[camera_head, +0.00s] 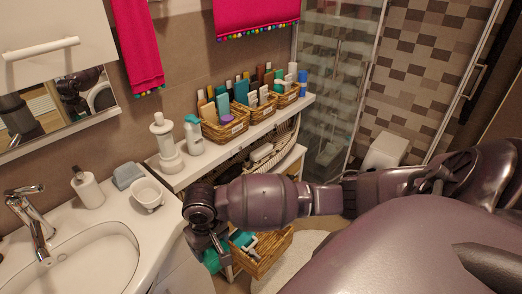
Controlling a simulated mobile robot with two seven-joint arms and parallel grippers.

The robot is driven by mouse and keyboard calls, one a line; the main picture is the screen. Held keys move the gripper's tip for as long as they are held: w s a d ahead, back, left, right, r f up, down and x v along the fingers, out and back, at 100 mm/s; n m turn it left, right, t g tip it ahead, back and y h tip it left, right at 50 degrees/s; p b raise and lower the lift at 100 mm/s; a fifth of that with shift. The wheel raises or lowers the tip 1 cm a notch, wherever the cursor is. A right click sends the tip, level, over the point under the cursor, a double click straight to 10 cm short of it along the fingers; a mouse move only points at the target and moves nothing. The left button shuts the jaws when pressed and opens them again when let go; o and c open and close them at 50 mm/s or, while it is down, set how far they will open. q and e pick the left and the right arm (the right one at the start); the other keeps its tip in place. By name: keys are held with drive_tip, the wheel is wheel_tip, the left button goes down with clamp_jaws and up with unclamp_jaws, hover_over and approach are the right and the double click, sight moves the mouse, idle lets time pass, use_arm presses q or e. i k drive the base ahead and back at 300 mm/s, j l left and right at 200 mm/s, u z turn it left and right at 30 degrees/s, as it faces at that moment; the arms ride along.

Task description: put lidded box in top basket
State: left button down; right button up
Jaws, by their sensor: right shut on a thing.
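My right gripper (217,250) reaches in from the right and points down beside the front edge of the counter. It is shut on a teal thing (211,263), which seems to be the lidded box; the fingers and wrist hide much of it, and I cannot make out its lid. A wicker basket (268,258) sticks out below the shelf, just right of the gripper. It holds some teal and white items. I cannot tell whether the held thing is over the basket's edge or beside it. My left gripper is not in view.
Several wicker baskets of bottles (225,131) stand on the shelf above. My right forearm crosses in front of the shelves.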

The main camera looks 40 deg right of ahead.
sight(275, 241)
drive_tip(key=l, duration=0.45)
drive_tip(key=i+l, duration=0.15)
drive_tip(key=l, duration=0.75)
drive_tip(key=i, duration=0.05)
